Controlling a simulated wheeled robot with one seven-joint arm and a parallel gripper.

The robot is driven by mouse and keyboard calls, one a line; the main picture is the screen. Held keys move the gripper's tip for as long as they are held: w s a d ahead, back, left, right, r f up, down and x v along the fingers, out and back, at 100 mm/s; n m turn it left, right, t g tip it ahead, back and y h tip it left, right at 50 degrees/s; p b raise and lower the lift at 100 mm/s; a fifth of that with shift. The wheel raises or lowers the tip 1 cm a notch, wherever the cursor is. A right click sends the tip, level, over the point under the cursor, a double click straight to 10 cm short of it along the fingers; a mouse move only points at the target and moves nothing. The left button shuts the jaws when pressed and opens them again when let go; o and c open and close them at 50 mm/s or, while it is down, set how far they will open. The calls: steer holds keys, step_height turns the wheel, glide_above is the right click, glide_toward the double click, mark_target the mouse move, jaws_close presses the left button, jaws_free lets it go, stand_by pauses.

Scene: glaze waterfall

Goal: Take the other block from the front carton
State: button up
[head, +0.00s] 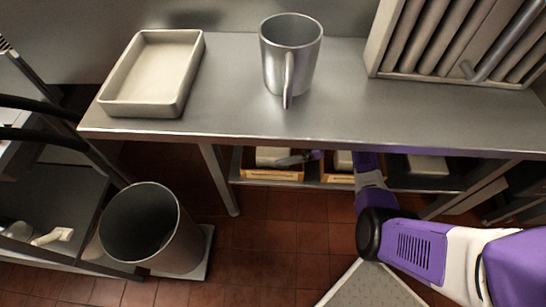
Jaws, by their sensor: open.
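Two orange-brown cartons sit on the low shelf under the counter, a left carton (272,176) and a right carton (338,178). I cannot tell which is the front carton. A pale block (271,155) shows in the left carton, and another pale block (343,160) shows in the right one. My arm reaches under the counter from the right. My gripper (284,161) is open, small and partly hidden, over the left carton beside its pale block. I cannot tell whether it touches the block.
The counter (240,115) overhangs the shelf. On it stand a shallow tray (119,104), a metal mug (290,50) and a rack (376,45). A pale slab (427,165) lies right of the cartons. A grey bin (185,240) stands on the floor at left.

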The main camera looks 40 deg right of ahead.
steer(key=shift+x, duration=0.95)
jaws_close()
steer(key=shift+r, duration=0.1)
